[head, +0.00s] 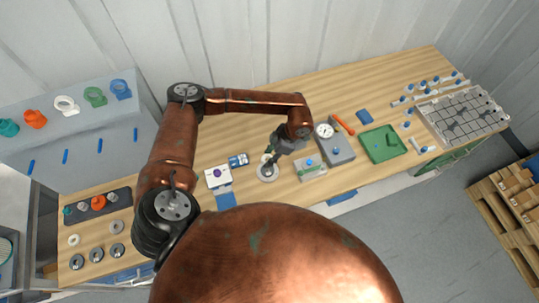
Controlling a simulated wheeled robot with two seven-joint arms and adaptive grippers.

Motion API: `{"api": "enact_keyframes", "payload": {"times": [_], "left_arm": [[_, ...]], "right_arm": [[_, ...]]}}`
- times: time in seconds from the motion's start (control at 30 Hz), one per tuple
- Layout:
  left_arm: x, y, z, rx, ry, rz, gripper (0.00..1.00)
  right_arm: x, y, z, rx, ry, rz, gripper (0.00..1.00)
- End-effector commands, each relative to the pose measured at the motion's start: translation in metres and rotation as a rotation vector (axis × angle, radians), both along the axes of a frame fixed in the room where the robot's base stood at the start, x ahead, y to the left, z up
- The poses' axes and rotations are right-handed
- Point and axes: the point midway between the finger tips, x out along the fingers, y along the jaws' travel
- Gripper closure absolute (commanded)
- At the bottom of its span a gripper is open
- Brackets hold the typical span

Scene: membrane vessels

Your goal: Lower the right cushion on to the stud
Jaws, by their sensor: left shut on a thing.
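My left gripper (270,158) is over the middle of the wooden bench, pointing down at a pale round base (267,173). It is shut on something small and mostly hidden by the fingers. I cannot tell whether this is the right cushion, or whether it touches the base. No stud can be made out at this size. My right gripper is not in view.
A grey block with a dial gauge (325,131), a grey fixture (311,168) and a green tray (384,144) stand to the right. A white box (218,177) and a blue device (238,160) are close left. Discs (96,254) lie at the front left.

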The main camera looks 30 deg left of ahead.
Motion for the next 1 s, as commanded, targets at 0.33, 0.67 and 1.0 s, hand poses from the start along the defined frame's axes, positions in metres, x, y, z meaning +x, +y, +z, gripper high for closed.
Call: {"api": "enact_keyframes", "payload": {"times": [0.33, 0.67, 1.0], "left_arm": [[0.000, 0.000, -0.026, 0.000, -0.001, 0.000, 0.77], [0.000, 0.000, -0.048, 0.000, 0.000, -0.001, 0.77], [0.000, 0.000, -0.063, 0.000, 0.000, -0.001, 0.77]], "right_arm": [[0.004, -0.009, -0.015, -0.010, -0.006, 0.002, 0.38], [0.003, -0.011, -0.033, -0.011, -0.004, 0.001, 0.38], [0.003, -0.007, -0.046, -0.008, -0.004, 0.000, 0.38]]}}
